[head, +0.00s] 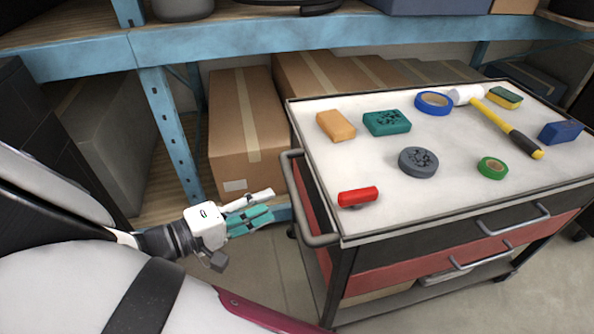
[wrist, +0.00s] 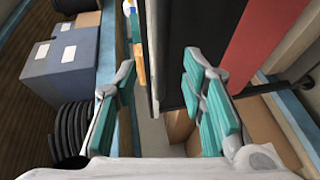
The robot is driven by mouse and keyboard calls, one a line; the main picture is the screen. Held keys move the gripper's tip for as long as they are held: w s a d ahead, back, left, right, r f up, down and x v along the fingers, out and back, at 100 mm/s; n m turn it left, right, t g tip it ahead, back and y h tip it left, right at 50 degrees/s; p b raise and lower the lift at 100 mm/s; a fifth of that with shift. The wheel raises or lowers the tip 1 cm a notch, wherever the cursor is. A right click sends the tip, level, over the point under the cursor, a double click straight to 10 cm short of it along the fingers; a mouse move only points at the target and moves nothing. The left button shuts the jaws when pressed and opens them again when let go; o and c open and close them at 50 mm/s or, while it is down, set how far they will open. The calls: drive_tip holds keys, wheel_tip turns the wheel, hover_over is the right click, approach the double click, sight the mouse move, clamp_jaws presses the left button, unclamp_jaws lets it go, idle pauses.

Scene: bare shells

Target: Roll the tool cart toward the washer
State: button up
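The tool cart (head: 340,240) stands at the right in the head view, with a pale top and black and red drawers. Its grey push handle (head: 300,200) runs along the near left end. My gripper (head: 268,205) is left of this handle, apart from it, with the fingers pointing toward it. In the wrist view my gripper (wrist: 160,65) is open, teal pads wide apart, with nothing held. No washer shows in either view.
On the cart top lie a red item (head: 358,196), a grey disc (head: 418,162), a hammer (head: 505,125), tape rolls and several blocks. A blue shelf rack (head: 172,130) with cardboard boxes (head: 245,130) stands close behind. Bare floor (head: 270,275) shows left of the cart.

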sight(294, 193)
drive_tip(key=b+x, duration=0.1)
drive_tip(key=x, duration=0.7)
drive_tip(key=shift+w+d+f+b, duration=0.1)
drive_tip(key=shift+w+d+b, duration=0.15)
drive_tip(key=shift+b, duration=0.15)
drive_tip(key=shift+c, duration=0.6)
clamp_jaws()
